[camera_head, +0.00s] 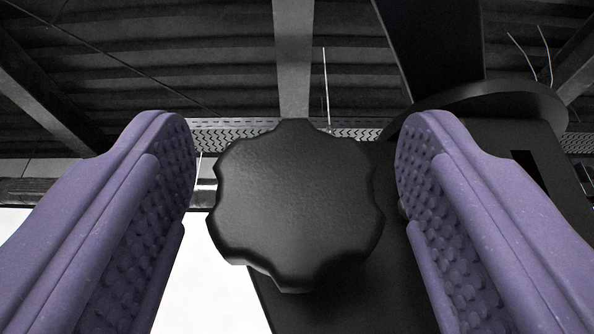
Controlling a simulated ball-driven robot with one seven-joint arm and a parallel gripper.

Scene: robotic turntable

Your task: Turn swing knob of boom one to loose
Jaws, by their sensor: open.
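A black knob (295,205) with a scalloped rim faces the camera near the middle of the head camera view. I cannot tell from its face whether it is tight or loose. My gripper (296,150) is open, with one purple, studded finger on each side of the knob. A gap shows between the knob and each finger in the picture. How far the fingertips reach along the knob's depth is unclear. The knob hides its own shaft and mount.
A black body (505,150) with a round flange (520,98) stands behind and right of the knob, close behind the right finger. A dark upright (435,45) rises above it. Ceiling beams are far overhead. A bright white area lies at lower left.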

